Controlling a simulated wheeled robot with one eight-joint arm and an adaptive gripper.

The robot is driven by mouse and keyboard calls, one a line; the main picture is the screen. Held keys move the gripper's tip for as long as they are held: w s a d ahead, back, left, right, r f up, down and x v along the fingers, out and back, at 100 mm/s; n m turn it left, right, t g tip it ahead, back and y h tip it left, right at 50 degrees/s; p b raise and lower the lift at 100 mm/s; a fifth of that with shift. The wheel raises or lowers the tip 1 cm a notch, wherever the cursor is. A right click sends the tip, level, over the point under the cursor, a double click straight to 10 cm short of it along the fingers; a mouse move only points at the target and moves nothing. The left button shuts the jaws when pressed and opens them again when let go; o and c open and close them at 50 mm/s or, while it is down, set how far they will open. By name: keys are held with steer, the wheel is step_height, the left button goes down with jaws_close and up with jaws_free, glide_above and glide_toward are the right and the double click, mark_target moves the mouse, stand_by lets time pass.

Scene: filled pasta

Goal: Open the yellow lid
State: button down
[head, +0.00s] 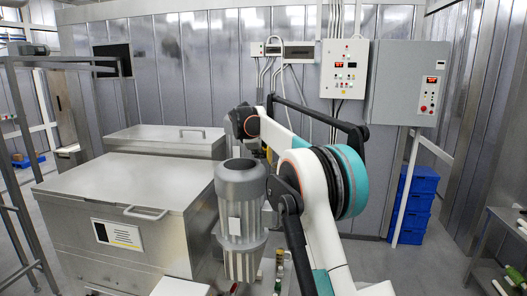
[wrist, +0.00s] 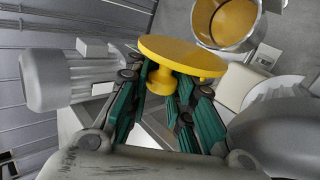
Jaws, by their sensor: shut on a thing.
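The yellow lid (wrist: 185,55) is a round, flat disc with a short knob (wrist: 161,78) in the wrist view. My gripper (wrist: 160,90) has its green-padded fingers on either side of the knob and is shut on it. The lid appears tilted, and its disc lies beyond the fingertips. A round metal vessel (wrist: 252,38) with a yellow-orange interior stands at the upper right, and the lid looks apart from its rim. In the head view my arm hides the gripper, and the lid cannot be made out clearly there.
A grey motor (head: 241,200) stands close to my arm; a grey motor also shows at left in the wrist view (wrist: 65,80). Steel lidded tanks (head: 130,190) fill the left. Control boxes (head: 343,70) hang on the back wall. Blue crates (head: 412,205) stand at right, beside free floor.

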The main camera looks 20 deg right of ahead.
steer(key=shift+w+a+r, duration=0.15)
steer(key=shift+a, duration=0.1)
stand_by(0.3)
steer(key=c, duration=1.7)
jaws_free()
steer(key=o, duration=0.3)
steer(key=shift+a, duration=0.25)
steer(key=shift+o, duration=0.2)
steer(key=shift+d, duration=0.1)
